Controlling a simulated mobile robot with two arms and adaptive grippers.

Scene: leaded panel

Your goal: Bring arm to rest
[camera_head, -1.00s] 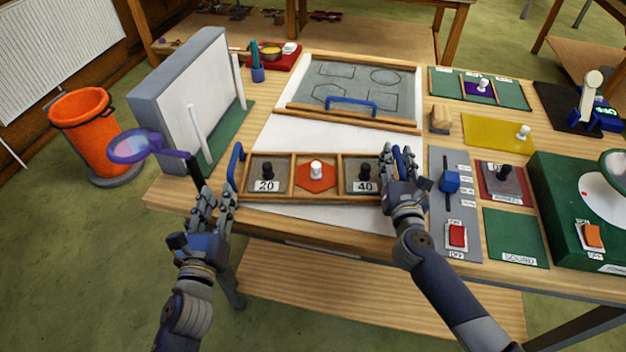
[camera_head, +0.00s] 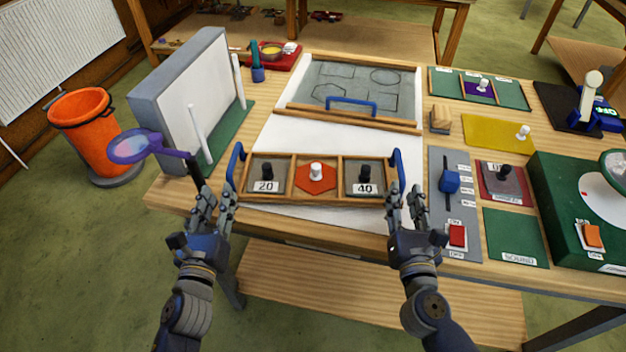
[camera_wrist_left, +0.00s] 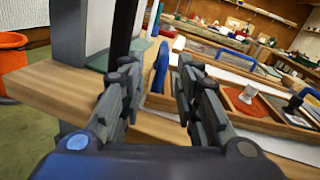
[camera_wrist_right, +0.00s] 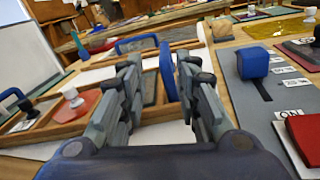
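My left gripper (camera_head: 212,212) is in front of the table's left front edge, near the left blue handle (camera_head: 236,164) of the wooden tray (camera_head: 318,198). In the left wrist view its fingers (camera_wrist_left: 152,95) stand apart with nothing between them. My right gripper (camera_head: 405,212) is at the tray's right front corner, just in front of the right blue handle (camera_head: 397,170). In the right wrist view its fingers (camera_wrist_right: 157,85) are apart, and the blue handle (camera_wrist_right: 167,72) shows beyond them, not gripped. The tray holds a red hexagon piece (camera_head: 316,182) between grey pieces labelled 20 and 40.
A purple-rimmed magnifier (camera_head: 137,146) stands by the left gripper. A grey panel with a blue slider (camera_head: 449,182) and red switch (camera_head: 457,236) lies right of the right gripper. A green grinder box (camera_head: 560,215) is at far right.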

